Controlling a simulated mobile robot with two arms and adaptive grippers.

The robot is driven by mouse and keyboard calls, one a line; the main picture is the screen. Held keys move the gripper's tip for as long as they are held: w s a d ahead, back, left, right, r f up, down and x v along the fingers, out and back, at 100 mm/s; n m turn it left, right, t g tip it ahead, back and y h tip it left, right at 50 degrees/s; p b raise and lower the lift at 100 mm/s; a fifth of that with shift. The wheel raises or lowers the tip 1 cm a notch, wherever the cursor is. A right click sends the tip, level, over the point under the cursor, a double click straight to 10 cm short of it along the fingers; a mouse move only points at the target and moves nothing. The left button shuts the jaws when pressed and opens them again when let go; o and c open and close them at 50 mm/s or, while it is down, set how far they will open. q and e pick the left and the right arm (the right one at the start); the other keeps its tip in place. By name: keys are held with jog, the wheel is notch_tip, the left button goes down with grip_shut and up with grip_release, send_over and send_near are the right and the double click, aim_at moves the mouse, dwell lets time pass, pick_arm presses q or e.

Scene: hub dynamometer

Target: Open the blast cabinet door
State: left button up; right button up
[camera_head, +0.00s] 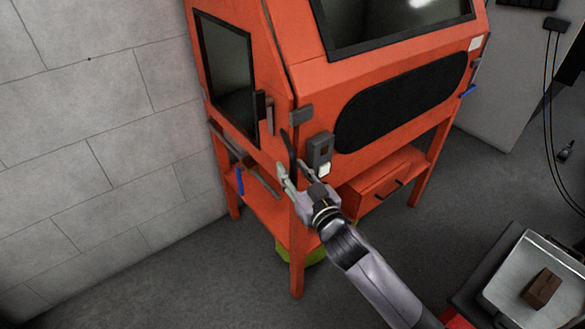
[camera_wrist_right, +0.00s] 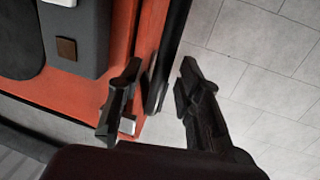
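The orange blast cabinet (camera_head: 290,45) stands on legs against the wall. Its left side carries a door with a dark window (camera_head: 227,75), which looks shut. A grey latch piece (camera_head: 270,116) sits by the door's front edge. My right gripper (camera_head: 294,171) is at the cabinet's front left corner, below the latch piece. In the right wrist view its fingers (camera_wrist_right: 155,88) are spread apart. A dark upright bar (camera_wrist_right: 165,62) shows between them, nearer the left finger. I cannot tell whether they touch. My left gripper is out of view.
A grey switch box (camera_head: 320,150) is on the cabinet front just beside my right gripper. A drawer (camera_head: 385,180) is below. A tray (camera_head: 510,290) with a brown block (camera_head: 542,288) is at lower right. The floor at left is clear.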

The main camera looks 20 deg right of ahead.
jog(key=shift+w, duration=0.35)
jog(key=shift+c, duration=0.3)
grip_shut()
dwell(0.5)
